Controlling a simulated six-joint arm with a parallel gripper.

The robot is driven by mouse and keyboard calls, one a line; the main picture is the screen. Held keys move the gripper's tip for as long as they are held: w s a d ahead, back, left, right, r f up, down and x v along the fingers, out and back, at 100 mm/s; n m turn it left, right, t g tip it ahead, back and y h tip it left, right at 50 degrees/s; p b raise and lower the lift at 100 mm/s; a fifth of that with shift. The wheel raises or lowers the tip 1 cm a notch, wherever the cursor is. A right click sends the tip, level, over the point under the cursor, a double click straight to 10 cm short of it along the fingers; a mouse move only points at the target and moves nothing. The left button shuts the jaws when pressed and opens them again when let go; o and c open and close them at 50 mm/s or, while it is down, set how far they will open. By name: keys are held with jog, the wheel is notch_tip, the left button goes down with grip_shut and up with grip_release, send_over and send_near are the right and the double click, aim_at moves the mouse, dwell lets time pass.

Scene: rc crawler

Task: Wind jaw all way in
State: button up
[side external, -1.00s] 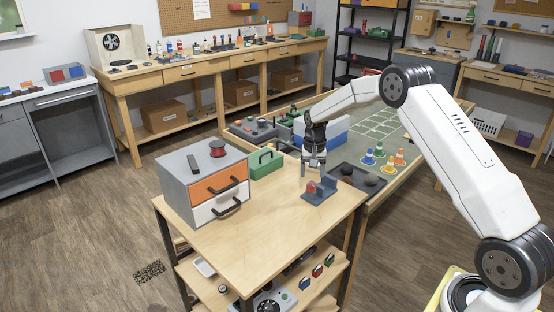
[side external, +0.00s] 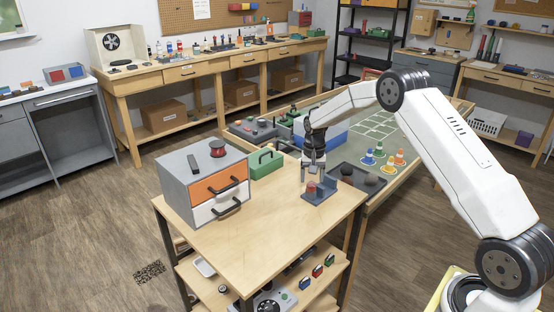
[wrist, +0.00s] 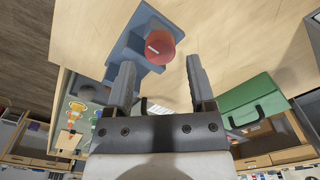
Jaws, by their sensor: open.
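A small blue-grey vise (side external: 322,195) with an upright end plate sits on the wooden cart top near its right side. Its round red knob (side external: 311,187) faces my gripper; in the wrist view the red knob (wrist: 161,48) has a pale mark and stands in front of the blue-grey vise body (wrist: 128,48). My gripper (side external: 313,178) points down at the knob. In the wrist view my gripper (wrist: 161,66) is open, with the knob just beyond and between the fingertips. I cannot tell whether either finger touches it. The jaw's position is unclear.
A grey cabinet (side external: 181,184) with orange and white drawers stands at the cart's left. A green toolbox (side external: 265,163) sits near the cart's back edge. A dark tray (side external: 370,182) lies beyond the vise. The front of the cart top is clear.

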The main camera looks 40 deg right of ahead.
aim_at(311, 187)
jog(key=shift+f, duration=1.15)
jog(key=shift+f, duration=0.1)
grip_shut()
jog(key=shift+m, duration=0.3)
jog(key=shift+m, duration=1.5)
